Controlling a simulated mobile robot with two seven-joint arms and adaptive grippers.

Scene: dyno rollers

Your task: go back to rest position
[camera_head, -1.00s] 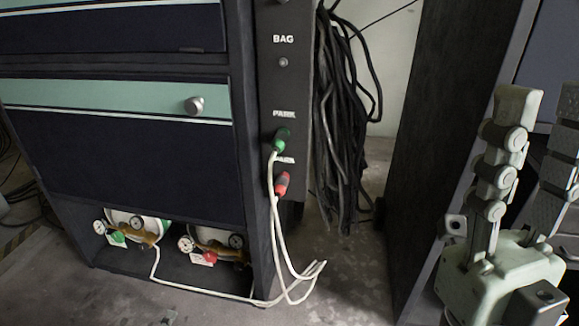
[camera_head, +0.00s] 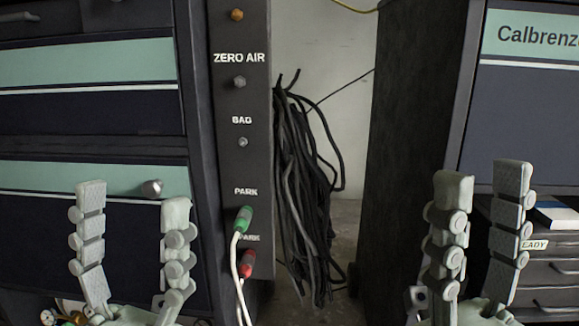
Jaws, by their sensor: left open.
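My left gripper (camera_head: 132,215) stands at the lower left with its two fingers pointing up and spread apart. It is open and empty, in front of the dark cabinet. My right gripper (camera_head: 482,205) stands at the lower right with its fingers up and apart, also open and empty. A green plug (camera_head: 244,219) sits in the upper PARK port and a red plug (camera_head: 248,263) in the lower one, each with a white hose. Neither gripper touches the plugs. The wrists are cut off by the lower edge.
A cabinet with a knobbed drawer (camera_head: 152,188) fills the left. A port panel (camera_head: 240,105) runs down its right side. Black cables (camera_head: 305,190) hang beside it. A second cabinet (camera_head: 415,110) stands at right, with drawers (camera_head: 550,272) behind my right gripper.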

